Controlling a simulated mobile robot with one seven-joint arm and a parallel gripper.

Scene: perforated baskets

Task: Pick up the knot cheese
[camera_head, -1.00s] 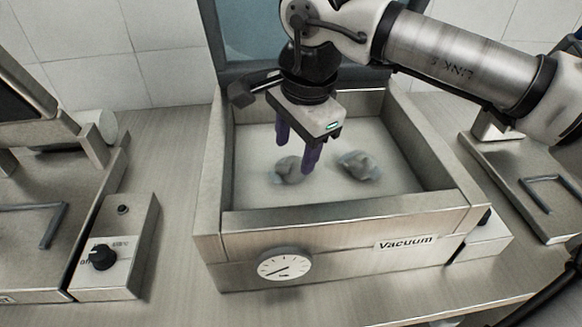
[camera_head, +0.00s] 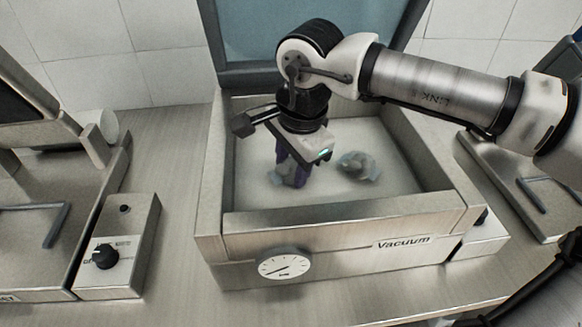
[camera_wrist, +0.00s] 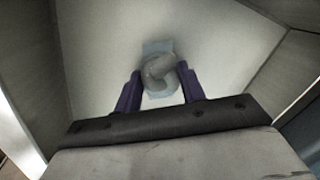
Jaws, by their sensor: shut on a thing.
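A grey knot cheese (camera_wrist: 159,72) with a bluish wrapper or sheet under it lies between the two purple fingers of my gripper (camera_wrist: 160,84) in the wrist view. In the head view, my gripper (camera_head: 291,180) is down inside the vacuum box, shut on this knot cheese (camera_head: 276,177), which is partly hidden by the fingers. The knot cheese is low, at the box floor; I cannot tell if it touches it. A second similar grey knot (camera_head: 359,166) on a bluish sheet lies to the right, apart from my gripper.
The metal vacuum box (camera_head: 330,217) has raised walls around my gripper, and its lid (camera_head: 320,45) stands open at the back. A control box with a knob (camera_head: 104,257) stands at the left. Another appliance (camera_head: 536,180) is at the right.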

